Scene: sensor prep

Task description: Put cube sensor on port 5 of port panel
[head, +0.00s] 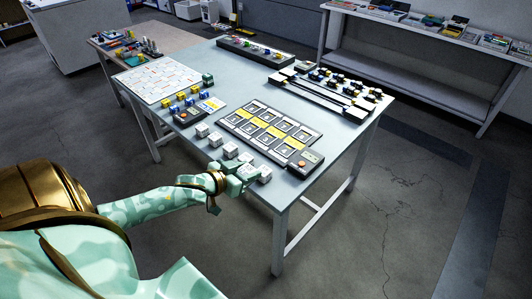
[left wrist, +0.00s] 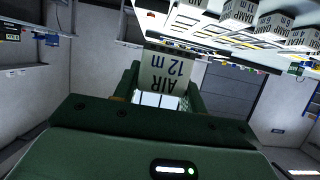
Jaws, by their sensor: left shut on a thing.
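My left gripper (head: 243,176) is shut on a white cube sensor at the near edge of the table. In the left wrist view the held cube sensor (left wrist: 166,68) shows an upside-down "AIR 12 m" label between the fingers (left wrist: 160,95). The port panel (head: 233,118) is a dark board with two rows of square ports and yellow strips between them. It lies on the table just beyond the gripper. I cannot read its port numbers. My right gripper is not in view.
Other white cubes (head: 202,130) stand in a row along the near edge; several (left wrist: 239,10) show in the wrist view. Small yellow and blue blocks (head: 181,96), a white sheet (head: 150,82) and a rail rack (head: 318,98) lie around the panel. Bare table (head: 335,133) shows at right.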

